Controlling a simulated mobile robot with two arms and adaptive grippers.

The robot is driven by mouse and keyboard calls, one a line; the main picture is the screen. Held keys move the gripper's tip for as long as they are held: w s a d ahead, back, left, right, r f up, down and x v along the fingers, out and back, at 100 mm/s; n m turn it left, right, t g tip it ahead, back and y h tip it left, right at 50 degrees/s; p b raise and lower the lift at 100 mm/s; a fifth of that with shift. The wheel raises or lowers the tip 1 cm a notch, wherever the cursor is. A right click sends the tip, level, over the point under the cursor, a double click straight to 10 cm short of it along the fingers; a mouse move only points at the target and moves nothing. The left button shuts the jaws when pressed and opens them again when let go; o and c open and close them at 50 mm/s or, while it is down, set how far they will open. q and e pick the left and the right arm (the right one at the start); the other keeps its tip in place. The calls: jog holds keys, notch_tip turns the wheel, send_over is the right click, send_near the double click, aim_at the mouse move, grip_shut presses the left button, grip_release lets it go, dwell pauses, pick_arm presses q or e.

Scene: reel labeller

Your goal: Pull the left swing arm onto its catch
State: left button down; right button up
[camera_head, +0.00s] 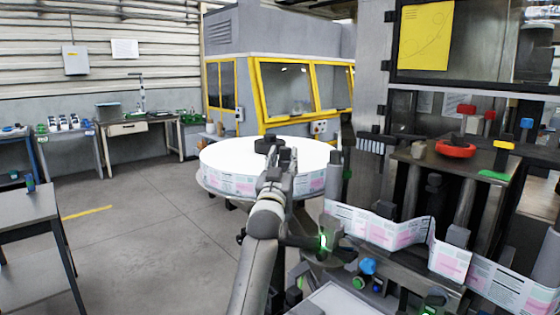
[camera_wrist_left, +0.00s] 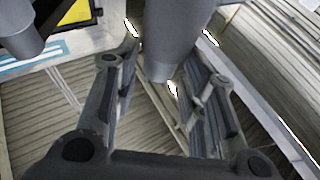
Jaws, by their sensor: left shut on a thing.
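My left gripper (camera_head: 276,150) is in front of the white label reel (camera_head: 270,155) in the head view, its arm rising from the bottom middle. In the left wrist view its two fingers (camera_wrist_left: 160,85) stand on either side of a grey round post (camera_wrist_left: 170,35), shut on it. I take this post to be part of the left swing arm. In the head view the gripper and wrist hide most of it, and its catch cannot be made out. My right gripper is in neither view.
The labelling machine (camera_head: 440,170) stands at the right, with a printed label strip (camera_head: 385,228) running across its front. Green and blue knobs (camera_head: 367,266) sit below the strip. A second grey cylinder (camera_wrist_left: 18,25) is at the wrist view's upper left. Open floor (camera_head: 150,230) lies left.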

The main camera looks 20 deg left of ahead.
pick_arm(q)
jog(key=shift+w+d+f, duration=0.15)
jog(key=shift+d+f, duration=0.1)
jog(key=shift+d, duration=0.3)
jog(key=c, duration=1.3)
grip_release()
jog(key=shift+c, duration=0.2)
jog(key=shift+o, duration=1.1)
jog(key=shift+d, duration=0.35)
jog(key=shift+a, duration=0.15)
